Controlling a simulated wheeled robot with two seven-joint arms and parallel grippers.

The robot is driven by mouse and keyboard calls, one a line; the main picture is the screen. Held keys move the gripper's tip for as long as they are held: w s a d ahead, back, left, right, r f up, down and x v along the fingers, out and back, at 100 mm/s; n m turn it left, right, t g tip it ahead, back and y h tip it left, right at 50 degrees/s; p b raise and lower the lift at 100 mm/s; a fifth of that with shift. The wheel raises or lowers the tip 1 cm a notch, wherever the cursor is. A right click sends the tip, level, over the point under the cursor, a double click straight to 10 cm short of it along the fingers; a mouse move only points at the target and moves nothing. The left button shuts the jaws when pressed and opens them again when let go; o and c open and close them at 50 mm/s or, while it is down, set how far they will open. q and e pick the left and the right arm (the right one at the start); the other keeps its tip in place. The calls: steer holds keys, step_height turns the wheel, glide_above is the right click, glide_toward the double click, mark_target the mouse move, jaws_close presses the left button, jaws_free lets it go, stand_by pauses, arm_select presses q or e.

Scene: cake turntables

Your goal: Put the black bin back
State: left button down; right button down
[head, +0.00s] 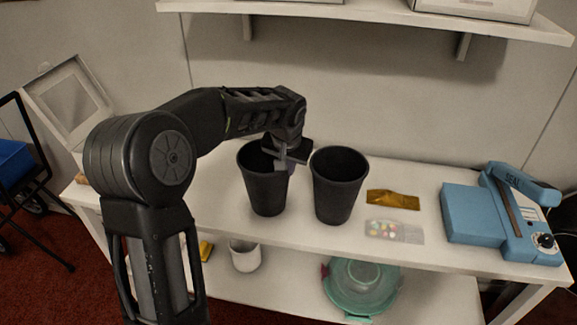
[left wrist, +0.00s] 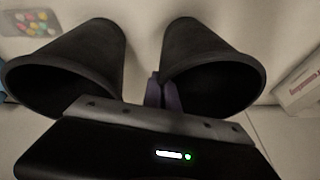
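Two black bins stand upright side by side on the white table, a left bin (head: 265,194) and a right bin (head: 337,198). My left gripper (head: 290,163) points down at the right rim of the left bin. The left wrist view shows the bins the other way round, the left bin (left wrist: 205,60) at right and the right bin (left wrist: 75,55) at left. There the purple fingers (left wrist: 164,92) sit between the bins, close against the left bin's rim. Whether they pinch its wall is hidden. My right gripper is not in view.
A gold packet (head: 393,199) and a clear bag of coloured sweets (head: 394,232) lie right of the bins. A blue sealing machine (head: 490,215) stands at the table's right end. A white shelf (head: 370,12) hangs above. A white cup (head: 245,256) and teal bowl (head: 360,287) sit below.

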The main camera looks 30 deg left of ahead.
arm_select(q)
steer(key=shift+f, duration=0.1)
steer(key=c, duration=1.7)
jaws_free()
steer(key=v, duration=1.2)
steer(key=shift+b, duration=0.4)
